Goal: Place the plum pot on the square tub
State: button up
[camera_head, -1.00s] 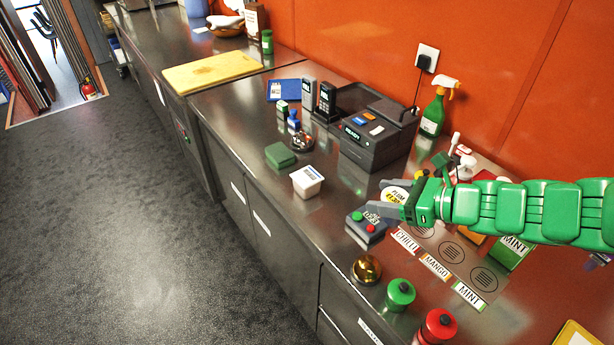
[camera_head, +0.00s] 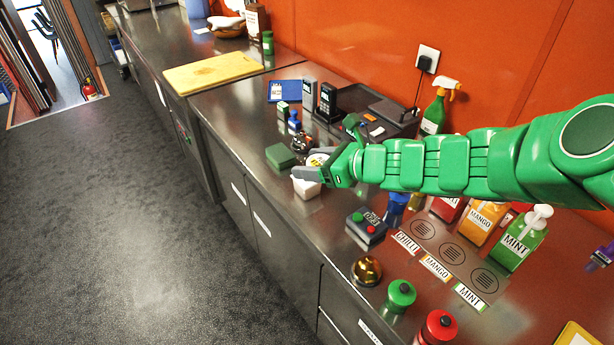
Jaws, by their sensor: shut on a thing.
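The plum pot (camera_head: 317,159) is a small round pot with a pale top, mostly hidden by the green fingers and wrist. My gripper (camera_head: 310,165) is shut on it. The square tub (camera_head: 304,189) is small and white and stands on the steel counter. The pot is right over the tub's far side in this view, and my gripper covers part of the tub's top. I cannot tell whether the pot touches the tub.
A green block (camera_head: 280,156) lies just left of the tub. A dark dome-shaped item (camera_head: 302,142) and a black till with handsets (camera_head: 327,101) stand behind.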

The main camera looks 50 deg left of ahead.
jog(key=w+a+f, duration=0.1)
jog(key=a+f, duration=0.1)
jog(key=a, duration=0.1)
jog(key=w+a+f, duration=0.2)
jog(key=a+f, duration=0.1)
jog(key=a, duration=0.1)
jog(key=w+a+f, duration=0.2)
jog(key=a+f, duration=0.1)
jog(key=a, duration=0.1)
jog(key=shift+w+a+f, duration=0.1)
jog(key=shift+w+f, duration=0.05)
jog(key=shift+w, duration=0.05)
jog(key=shift+w+a+f, duration=0.3)
jog(key=shift+a+f, duration=0.3)
jog(key=shift+f, duration=0.1)
jog(key=shift+w+a+f, duration=0.1)
jog(key=shift+a+f, duration=0.05)
jog(key=shift+f, duration=1.5)
jog(key=shift+f, duration=0.1)
jog(key=o, duration=1.1)
